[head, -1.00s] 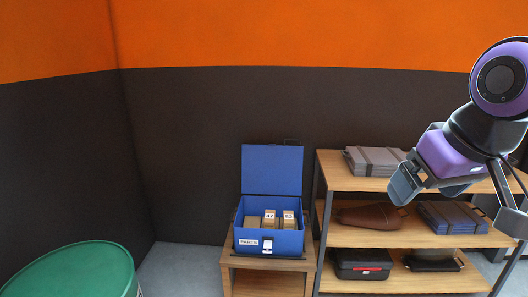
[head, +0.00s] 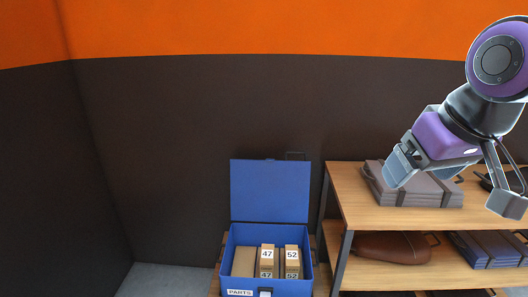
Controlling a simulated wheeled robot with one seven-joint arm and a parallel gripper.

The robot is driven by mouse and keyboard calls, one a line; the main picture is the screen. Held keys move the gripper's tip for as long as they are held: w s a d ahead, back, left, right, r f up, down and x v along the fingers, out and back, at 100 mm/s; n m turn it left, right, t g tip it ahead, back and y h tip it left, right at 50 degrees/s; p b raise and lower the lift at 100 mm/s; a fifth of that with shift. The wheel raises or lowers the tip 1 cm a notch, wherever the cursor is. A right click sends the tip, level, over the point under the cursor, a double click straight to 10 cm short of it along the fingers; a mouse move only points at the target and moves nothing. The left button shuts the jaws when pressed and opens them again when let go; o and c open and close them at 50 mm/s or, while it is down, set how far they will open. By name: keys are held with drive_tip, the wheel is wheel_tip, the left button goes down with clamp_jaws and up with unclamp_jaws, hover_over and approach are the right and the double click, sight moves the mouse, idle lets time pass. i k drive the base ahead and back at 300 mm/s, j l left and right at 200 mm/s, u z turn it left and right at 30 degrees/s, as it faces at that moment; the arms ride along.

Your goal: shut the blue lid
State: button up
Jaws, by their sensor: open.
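The blue lid (head: 270,191) stands upright at the back of a blue box (head: 225,270) labelled PARTS, so the box is open. Inside the box are small cardboard boxes (head: 267,259), with 47 and 52 readable on two of them. My gripper (head: 450,188) is at the upper right in the head view, its fingers apart and empty. It is well to the right of the lid, in front of the shelf unit, and touches neither lid nor box.
A wooden shelf unit (head: 345,197) stands to the right of the box. It holds grey cases (head: 425,196) on top, and a brown case (head: 385,245) and blue cases (head: 490,247) below. The dark wall (head: 150,150) is behind the box. Some floor (head: 165,281) shows at left.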

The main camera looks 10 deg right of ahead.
sight(268, 190)
drive_tip(key=i, duration=0.45)
drive_tip(key=i+l+u, duration=0.25)
drive_tip(key=i+l, duration=0.1)
drive_tip(key=l, duration=0.05)
